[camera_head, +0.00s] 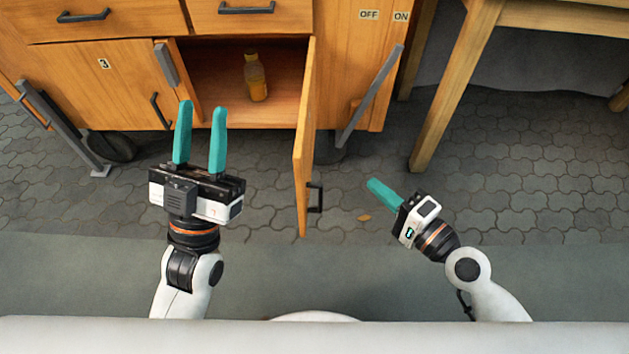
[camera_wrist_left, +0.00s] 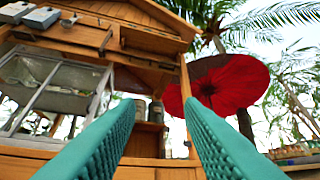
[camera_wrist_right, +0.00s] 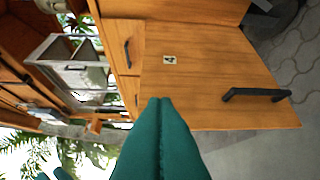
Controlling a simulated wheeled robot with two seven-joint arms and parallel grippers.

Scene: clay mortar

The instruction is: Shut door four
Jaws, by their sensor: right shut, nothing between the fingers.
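The open cupboard door (camera_head: 303,150) stands swung out from the wooden cabinet, seen nearly edge-on in the head view, with a black handle (camera_head: 316,197) on its right face. In the right wrist view this door (camera_wrist_right: 215,95) shows its outer face with a "4" label (camera_wrist_right: 170,59) and the black handle (camera_wrist_right: 255,94). My right gripper (camera_head: 384,192) is shut and empty, to the right of the door and apart from it in the head view. My left gripper (camera_head: 200,137) is open and empty, left of the door, in front of the cabinet.
A bottle (camera_head: 255,77) stands inside the open compartment. Door 3 (camera_head: 105,88) is shut at the left. A wooden table leg (camera_head: 450,90) stands at the right. Grey paving (camera_head: 530,160) is clear right of my right gripper.

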